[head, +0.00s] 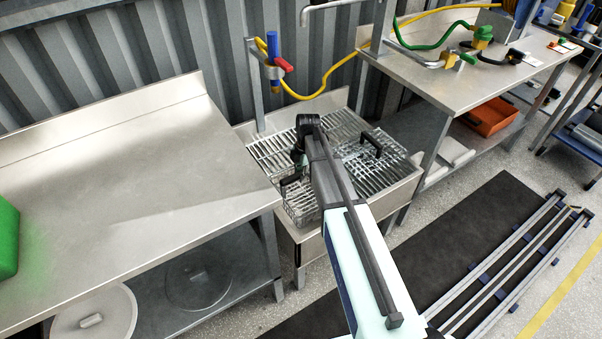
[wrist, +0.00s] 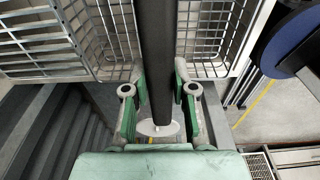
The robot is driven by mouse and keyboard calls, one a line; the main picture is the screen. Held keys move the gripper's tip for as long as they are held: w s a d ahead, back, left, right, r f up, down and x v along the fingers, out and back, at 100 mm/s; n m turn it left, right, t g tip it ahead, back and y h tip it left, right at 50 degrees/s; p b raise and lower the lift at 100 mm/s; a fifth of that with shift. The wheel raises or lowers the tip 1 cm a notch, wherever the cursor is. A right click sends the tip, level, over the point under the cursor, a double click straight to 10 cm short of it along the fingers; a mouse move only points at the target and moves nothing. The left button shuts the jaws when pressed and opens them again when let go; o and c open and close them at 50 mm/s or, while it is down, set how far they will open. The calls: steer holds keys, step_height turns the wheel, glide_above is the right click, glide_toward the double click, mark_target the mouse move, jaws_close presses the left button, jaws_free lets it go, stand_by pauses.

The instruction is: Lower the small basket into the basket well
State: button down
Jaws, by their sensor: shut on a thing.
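The small basket (head: 300,207) is a wire-mesh basket with black handles, seen over the slatted metal basin in the middle of the head view. The basin, which appears to be the basket well (head: 405,186), has a steel rim. I cannot tell how far the basket is above or inside it. In the wrist view my gripper (wrist: 158,90) has its green fingers shut on the basket's black handle bar. The basket's wire mesh (wrist: 215,42) shows on both sides of that bar. In the head view my arm hides the fingers and part of the basket.
A steel table (head: 110,180) stands left of the basin, with a green bin (head: 8,238) on it. A second steel bench (head: 455,75) with a hose stands at the right. A blue-and-red valve pipe (head: 273,62) rises behind the basin. A black mat (head: 470,230) covers the floor.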

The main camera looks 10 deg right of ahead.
mark_target(301, 197)
steer(key=shift+f+b, duration=0.5)
steer(key=shift+f, duration=1)
steer(key=shift+f+b, duration=0.75)
steer(key=shift+f, duration=0.9)
steer(key=shift+f+b, duration=0.75)
steer(key=shift+f, duration=1)
steer(key=shift+f+b, duration=0.65)
steer(key=shift+f, duration=0.85)
